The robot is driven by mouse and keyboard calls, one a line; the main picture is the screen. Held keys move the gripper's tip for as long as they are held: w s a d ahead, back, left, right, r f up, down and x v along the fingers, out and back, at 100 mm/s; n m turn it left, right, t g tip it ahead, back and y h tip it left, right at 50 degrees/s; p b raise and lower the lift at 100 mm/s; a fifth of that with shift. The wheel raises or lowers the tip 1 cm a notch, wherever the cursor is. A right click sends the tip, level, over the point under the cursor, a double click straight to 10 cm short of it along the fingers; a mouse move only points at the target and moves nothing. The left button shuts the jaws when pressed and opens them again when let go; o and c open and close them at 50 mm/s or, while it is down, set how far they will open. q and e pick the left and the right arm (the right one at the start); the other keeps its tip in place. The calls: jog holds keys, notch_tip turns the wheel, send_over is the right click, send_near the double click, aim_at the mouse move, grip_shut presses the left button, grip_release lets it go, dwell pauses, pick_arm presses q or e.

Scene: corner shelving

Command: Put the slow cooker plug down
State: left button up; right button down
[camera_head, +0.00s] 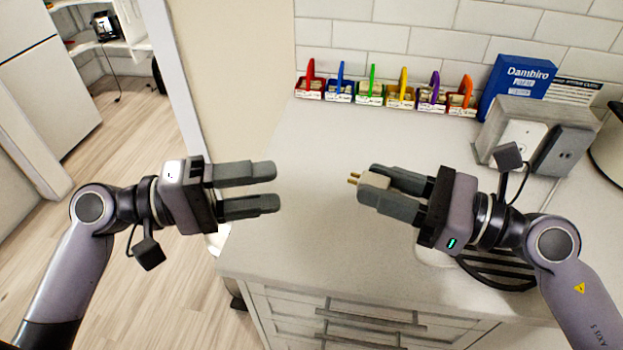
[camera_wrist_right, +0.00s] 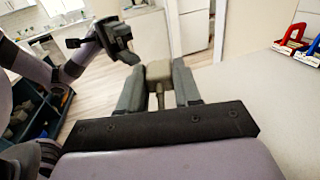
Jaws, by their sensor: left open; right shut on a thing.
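The slow cooker plug (camera_head: 373,180) is a small beige plug with brass prongs that point left in the head view. My right gripper (camera_head: 378,190) is shut on it and holds it over the light countertop (camera_head: 310,235). The plug also shows between the fingers in the right wrist view (camera_wrist_right: 159,72). I cannot tell exactly how high the plug is above the counter. My left gripper (camera_head: 276,187) is open and empty, to the left of the plug, near the counter's left edge.
Several small boxes with coloured handles (camera_head: 385,92) line the wall. A blue Dambiro box (camera_head: 515,85) and a grey outlet box (camera_head: 530,135) stand at the back right. A dark slotted thing (camera_head: 497,270) lies under my right arm. The counter's middle is clear.

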jog(key=shift+a+f, duration=0.1)
pick_arm(q)
jog(key=shift+c, duration=0.4)
pick_arm(e)
jog(key=w+a+f+n+g+y, duration=0.1)
jog(key=a+f+n+g, duration=0.3)
jog(key=g, duration=0.3)
jog(key=shift+w+a+f+n, duration=0.15)
jog(key=shift+w+f+n, duration=0.05)
jog(key=shift+w+n, duration=0.15)
pick_arm(q)
jog(key=w+a+r+n+g+y, duration=0.1)
jog(key=w+a+n+g+y, duration=0.3)
jog(key=n, duration=1.1)
jog(key=s+x, duration=0.1)
jog(key=x, duration=0.9)
jog(key=shift+s, duration=0.3)
jog(key=shift+c, duration=0.3)
